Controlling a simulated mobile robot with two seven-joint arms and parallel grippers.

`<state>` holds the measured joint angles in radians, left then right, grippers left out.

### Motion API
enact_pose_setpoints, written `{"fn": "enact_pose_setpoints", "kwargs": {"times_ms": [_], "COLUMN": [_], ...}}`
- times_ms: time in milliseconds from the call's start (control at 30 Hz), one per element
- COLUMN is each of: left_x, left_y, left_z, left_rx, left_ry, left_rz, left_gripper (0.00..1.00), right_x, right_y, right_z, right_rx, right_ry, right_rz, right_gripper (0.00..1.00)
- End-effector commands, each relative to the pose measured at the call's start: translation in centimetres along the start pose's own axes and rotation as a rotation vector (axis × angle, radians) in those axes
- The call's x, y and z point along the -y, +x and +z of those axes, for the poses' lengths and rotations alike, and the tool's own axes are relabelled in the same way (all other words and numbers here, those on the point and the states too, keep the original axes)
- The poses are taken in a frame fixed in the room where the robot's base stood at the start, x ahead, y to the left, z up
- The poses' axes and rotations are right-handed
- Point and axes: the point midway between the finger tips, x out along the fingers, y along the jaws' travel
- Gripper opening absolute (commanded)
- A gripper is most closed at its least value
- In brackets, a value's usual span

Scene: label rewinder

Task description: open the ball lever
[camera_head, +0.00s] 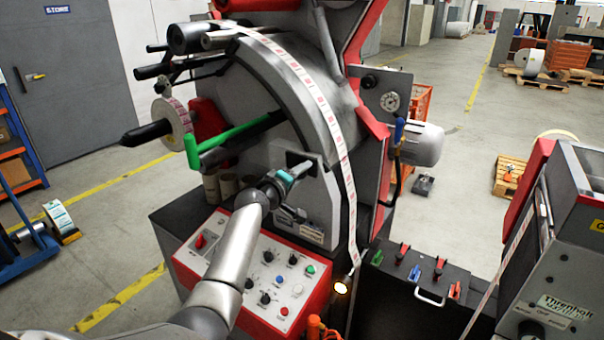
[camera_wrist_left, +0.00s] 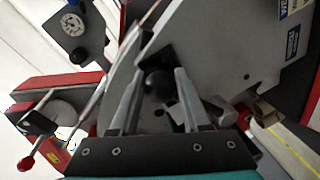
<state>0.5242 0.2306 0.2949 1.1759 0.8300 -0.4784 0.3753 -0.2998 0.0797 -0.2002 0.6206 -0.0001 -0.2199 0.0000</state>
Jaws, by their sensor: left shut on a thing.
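The ball lever shows in the left wrist view as a dark round knob (camera_wrist_left: 158,84) in front of a black square plate on the grey machine face. My left gripper (camera_wrist_left: 154,88) has one finger on each side of the knob and is shut on it. In the head view, my left gripper (camera_head: 298,170) reaches up to the machine face by the dark square plate (camera_head: 297,157). The knob itself is hidden there behind the fingers. My right gripper is in neither view.
A red-framed control panel (camera_head: 262,275) with knobs and buttons lies below my left arm. A green bar (camera_head: 215,138) sticks out left of the gripper. The printed label web (camera_head: 345,185) runs down just right of it. A second machine (camera_head: 570,240) stands at the right.

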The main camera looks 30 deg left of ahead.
Motion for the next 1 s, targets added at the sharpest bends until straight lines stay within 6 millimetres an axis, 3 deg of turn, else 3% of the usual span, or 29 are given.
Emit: {"fn": "enact_pose_setpoints", "kwargs": {"times_ms": [33,167,200,467,1000], "left_x": [-0.62,-0.66,-0.67,-0.59,-0.34], "left_y": [-0.11,-0.11,-0.12,-0.12,-1.06], "left_z": [-1.28,-1.29,-1.30,-1.25,-0.80], "left_rx": [-0.027,-0.027,-0.027,-0.026,-0.019], "left_ry": [0.002,0.002,0.002,0.004,0.003], "left_rz": [0.013,0.014,0.014,0.012,0.008], "left_gripper": [0.00,0.00,0.49,0.78,0.78], "right_x": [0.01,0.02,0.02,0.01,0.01], "right_y": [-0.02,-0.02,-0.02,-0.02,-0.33], "right_z": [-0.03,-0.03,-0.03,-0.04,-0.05], "right_rx": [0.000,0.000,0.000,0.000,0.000], "right_ry": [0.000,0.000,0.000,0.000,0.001], "right_rz": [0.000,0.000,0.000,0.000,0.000], "right_gripper": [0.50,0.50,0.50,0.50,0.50]}}
